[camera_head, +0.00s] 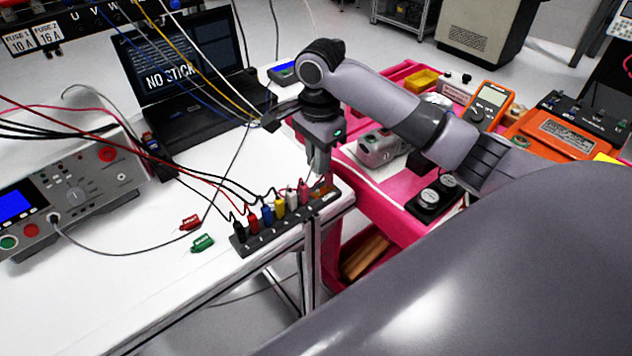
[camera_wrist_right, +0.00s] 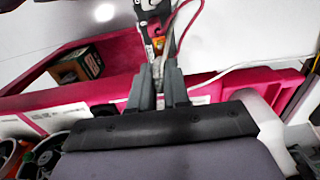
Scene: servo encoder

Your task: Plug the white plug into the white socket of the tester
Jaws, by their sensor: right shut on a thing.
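My right gripper (camera_head: 321,172) points down over the right end of a dark strip (camera_head: 262,242) with a row of coloured plugs. In the right wrist view its fingers (camera_wrist_right: 160,88) are shut on a small pale thing, which looks like the white plug; the fingers hide most of it. A white cable (camera_wrist_right: 232,69) runs close beside it. In the row, a white piece (camera_head: 292,196) stands between a yellow and a pink one; I cannot tell whether it is a plug or the white socket. My left gripper is not in view.
A red tag (camera_head: 190,222) and a green tag (camera_head: 202,243) lie on the white table (camera_head: 130,280). A grey device with a blue screen (camera_head: 75,198) stands left, a laptop (camera_head: 185,65) behind. Loose cables cross above the table. A pink cart (camera_head: 385,215) stands right.

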